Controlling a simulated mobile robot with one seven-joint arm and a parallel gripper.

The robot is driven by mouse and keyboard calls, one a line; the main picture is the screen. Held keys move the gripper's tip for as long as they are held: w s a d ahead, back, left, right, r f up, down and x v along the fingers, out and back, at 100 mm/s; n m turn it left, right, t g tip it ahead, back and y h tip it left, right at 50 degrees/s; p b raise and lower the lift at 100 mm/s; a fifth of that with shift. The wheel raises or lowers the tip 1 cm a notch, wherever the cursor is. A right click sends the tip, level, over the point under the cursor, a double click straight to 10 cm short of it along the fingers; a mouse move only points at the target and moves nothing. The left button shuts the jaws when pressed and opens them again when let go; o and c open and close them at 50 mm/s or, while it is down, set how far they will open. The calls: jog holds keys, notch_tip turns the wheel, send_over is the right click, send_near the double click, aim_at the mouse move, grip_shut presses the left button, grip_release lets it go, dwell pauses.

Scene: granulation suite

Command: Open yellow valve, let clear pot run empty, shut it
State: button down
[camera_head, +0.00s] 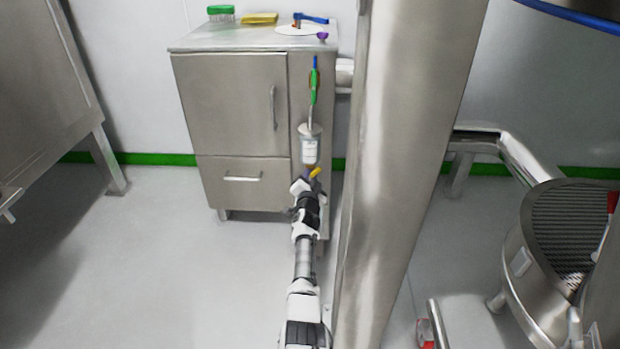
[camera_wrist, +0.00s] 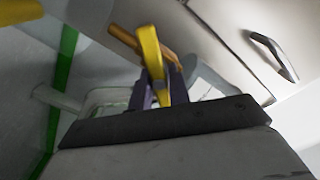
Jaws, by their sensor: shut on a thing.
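The clear pot (camera_head: 310,147) hangs upright at the right side of the steel cabinet, below a green and blue fitting (camera_head: 314,85). Its fill level is too small to tell. The yellow valve (camera_head: 315,172) sits just under the pot. My gripper (camera_head: 306,184) is at the valve, reaching up from below. In the wrist view the yellow valve handle (camera_wrist: 150,60) stands between the dark fingers of my gripper (camera_wrist: 158,92), which are shut on it. The handle's far end and the valve body are partly hidden by the fingers.
The steel cabinet (camera_head: 230,110) stands behind, with a green brush (camera_head: 221,13), a yellow cloth (camera_head: 260,18) and a blue-handled item (camera_head: 311,18) on top. A thick steel column (camera_head: 400,150) rises close on the right. The floor at left (camera_head: 150,260) is clear.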

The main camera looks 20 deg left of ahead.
jog(key=m+b, duration=0.1)
jog(key=m, duration=0.4)
jog(key=shift+m+b, duration=0.35)
jog(key=shift+m, duration=2.05)
jog(key=c, duration=1.3)
grip_release()
jog(key=shift+f, duration=0.1)
jog(key=shift+c, duration=0.2)
jog(key=shift+s+d, duration=0.1)
